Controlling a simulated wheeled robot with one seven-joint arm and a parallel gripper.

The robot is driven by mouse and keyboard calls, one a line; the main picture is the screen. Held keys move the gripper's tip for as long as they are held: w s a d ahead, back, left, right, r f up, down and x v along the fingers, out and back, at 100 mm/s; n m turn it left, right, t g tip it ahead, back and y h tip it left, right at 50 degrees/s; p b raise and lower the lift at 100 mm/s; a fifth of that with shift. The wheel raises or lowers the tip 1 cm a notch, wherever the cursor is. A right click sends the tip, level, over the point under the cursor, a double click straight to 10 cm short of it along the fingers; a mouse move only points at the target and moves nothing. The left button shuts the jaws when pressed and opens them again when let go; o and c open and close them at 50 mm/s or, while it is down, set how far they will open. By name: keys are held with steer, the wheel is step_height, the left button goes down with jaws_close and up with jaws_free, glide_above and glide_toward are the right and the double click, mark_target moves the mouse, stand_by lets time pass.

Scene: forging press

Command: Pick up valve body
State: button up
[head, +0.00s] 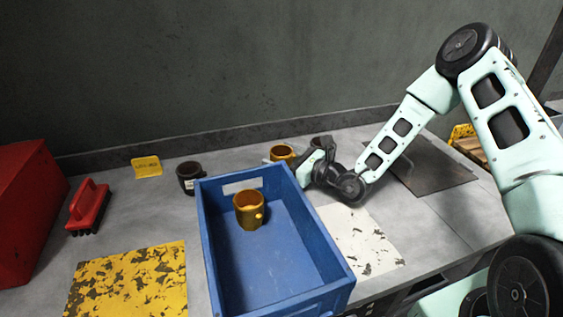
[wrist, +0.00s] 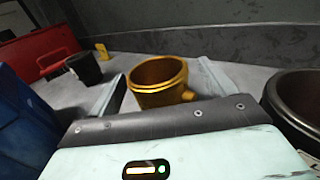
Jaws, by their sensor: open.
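A golden valve body (head: 283,152), a short open-topped cup with a side stub, stands upright on the grey bench behind the blue crate. My gripper (head: 290,163) is low beside it, partly covering it in the head view. In the wrist view the valve body (wrist: 158,84) sits between the two open fingers of my gripper (wrist: 163,88). Its lower part is hidden by the gripper's body. I cannot tell whether a finger touches it. A second golden valve body (head: 248,210) stands inside the blue crate (head: 328,262).
A dark cup (head: 189,177) stands behind the crate's left corner; another dark cup (head: 322,142) is close beside my gripper. A red brush (head: 88,205), red box (head: 22,212) and yellow sign (head: 146,167) are at left. A dark plate (head: 432,168) lies at right.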

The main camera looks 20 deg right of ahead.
steer(key=shift+w+a, duration=0.25)
steer(key=shift+w, duration=0.05)
steer(key=c, duration=1.2)
steer(key=shift+c, duration=0.3)
steer(key=shift+r, duration=0.15)
